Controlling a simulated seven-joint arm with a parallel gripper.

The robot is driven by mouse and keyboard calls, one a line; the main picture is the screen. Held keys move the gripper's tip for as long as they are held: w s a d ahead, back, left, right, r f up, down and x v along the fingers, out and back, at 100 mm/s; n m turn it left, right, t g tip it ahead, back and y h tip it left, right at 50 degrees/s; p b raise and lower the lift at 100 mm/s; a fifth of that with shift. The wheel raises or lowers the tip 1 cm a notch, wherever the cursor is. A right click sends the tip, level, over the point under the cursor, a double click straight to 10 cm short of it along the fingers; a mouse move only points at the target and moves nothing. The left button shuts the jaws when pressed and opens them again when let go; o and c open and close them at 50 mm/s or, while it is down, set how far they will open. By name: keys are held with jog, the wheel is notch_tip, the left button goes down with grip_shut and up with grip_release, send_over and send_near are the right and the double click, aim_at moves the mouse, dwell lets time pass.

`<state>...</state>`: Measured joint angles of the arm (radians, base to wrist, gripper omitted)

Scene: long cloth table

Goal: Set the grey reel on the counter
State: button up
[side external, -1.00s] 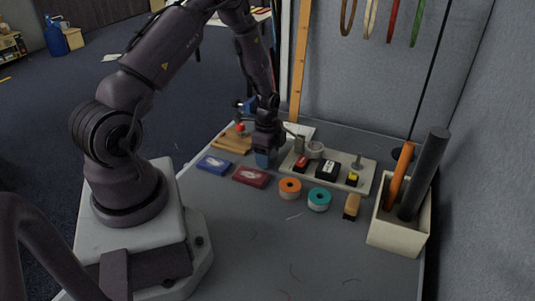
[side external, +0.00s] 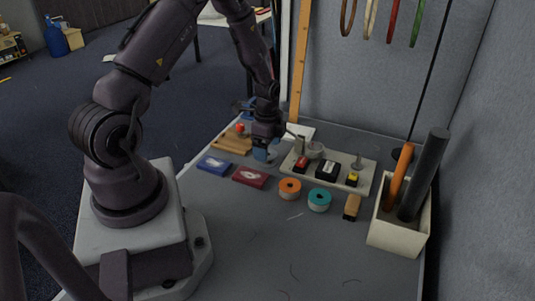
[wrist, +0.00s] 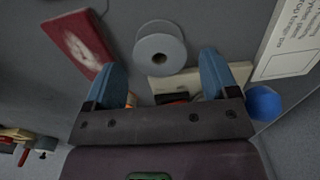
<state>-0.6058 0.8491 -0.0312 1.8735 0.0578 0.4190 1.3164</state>
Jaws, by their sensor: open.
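The grey reel (wrist: 160,48) shows in the wrist view as a pale disc with a hole in its hub. It lies between the lines of my two blue fingertips, apart from both. My gripper (wrist: 157,75) is open and empty. In the side view my gripper (side external: 266,153) is low over the counter (side external: 250,215), left of the pale tray (side external: 375,185). A pale patch beside the fingers may be the reel, but the fingers largely hide it. The exact gap between reel and counter cannot be told.
A red box (side external: 251,177) and a blue box (side external: 214,164) lie in front. Orange (side external: 290,188) and teal (side external: 319,200) rolls lie before the tray, which holds several small items. A wooden board (side external: 232,143) is behind left. The front counter is mostly clear.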

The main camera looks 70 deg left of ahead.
jog(key=d+r+n+t, duration=0.1)
jog(key=d+r, duration=0.2)
jog(key=r, duration=0.7)
jog(key=d+r+n, duration=0.1)
jog(key=d+r, duration=0.3)
jog(key=r, duration=0.5)
jog(key=s+d+r+n+t, duration=0.4)
jog(key=s+d+r+n, duration=0.3)
jog(key=s+d+r, duration=0.5)
jog(key=shift+s+d+r+t, duration=0.3)
jog(key=shift+s+d, duration=0.25)
jog(key=shift+d, duration=0.65)
